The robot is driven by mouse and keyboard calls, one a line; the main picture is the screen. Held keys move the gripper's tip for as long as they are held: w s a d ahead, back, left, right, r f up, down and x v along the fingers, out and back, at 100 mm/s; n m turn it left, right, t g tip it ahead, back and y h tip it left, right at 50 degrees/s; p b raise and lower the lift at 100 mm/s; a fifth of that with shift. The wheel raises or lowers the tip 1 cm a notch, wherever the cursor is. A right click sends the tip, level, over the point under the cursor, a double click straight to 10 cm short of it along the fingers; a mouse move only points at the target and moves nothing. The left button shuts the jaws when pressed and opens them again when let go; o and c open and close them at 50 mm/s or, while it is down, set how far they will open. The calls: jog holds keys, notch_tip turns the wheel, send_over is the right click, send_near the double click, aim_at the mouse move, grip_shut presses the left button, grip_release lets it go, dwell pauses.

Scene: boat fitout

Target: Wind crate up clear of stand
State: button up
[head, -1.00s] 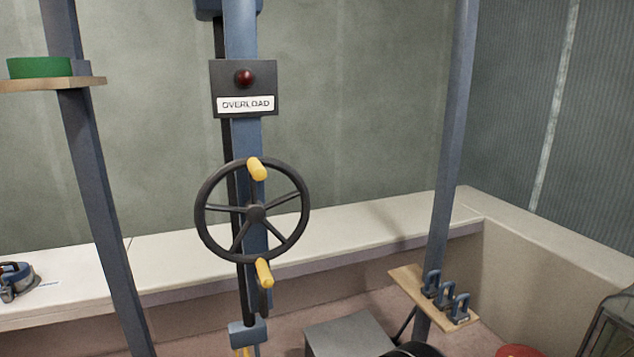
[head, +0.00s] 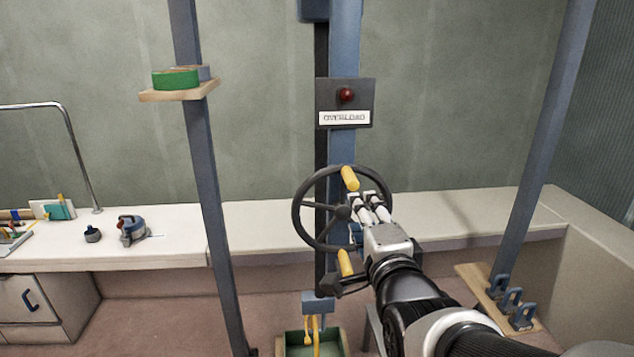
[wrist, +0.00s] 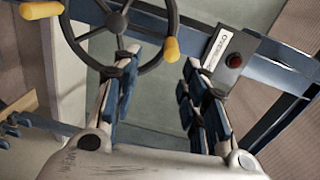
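The black handwheel (head: 298,222) with two yellow knobs is mounted on the blue post (head: 345,50). The upper knob (head: 350,178) is near the wheel's top, the lower knob (head: 345,262) near its bottom. My gripper (head: 370,207) is at the wheel's right side in the head view. In the wrist view my gripper (wrist: 157,85) is open, its fingers apart, with a yellow knob (wrist: 171,48) just beyond the gap; contact is unclear. A green-lined crate (head: 293,343) shows at the bottom, under yellow straps (head: 315,328) from a blue block. Its underside and any stand are out of view.
An overload panel (head: 345,117) with a dark red lamp is above the wheel. A post at left carries a shelf (head: 180,93) with a green ring. A white bench (head: 180,245) runs behind. A wooden shelf (head: 485,290) with several blue shackles is at right.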

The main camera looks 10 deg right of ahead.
aim_at(354, 188)
jog(key=shift+m+t, duration=0.3)
jog(key=shift+m, duration=0.1)
jog(key=shift+w+r+p, duration=0.2)
jog(key=shift+w, duration=0.9)
jog(key=shift+w+r+p, duration=0.25)
jog(key=shift+w, duration=0.8)
jog(key=shift+w+r+p, duration=0.2)
jog(key=shift+w, duration=0.9)
jog(key=shift+w+f+b, duration=0.1)
jog(key=shift+w+b, duration=0.4)
jog(key=shift+w, duration=0.4)
jog(key=shift+w+b, duration=0.55)
jog(key=shift+w, duration=1.5)
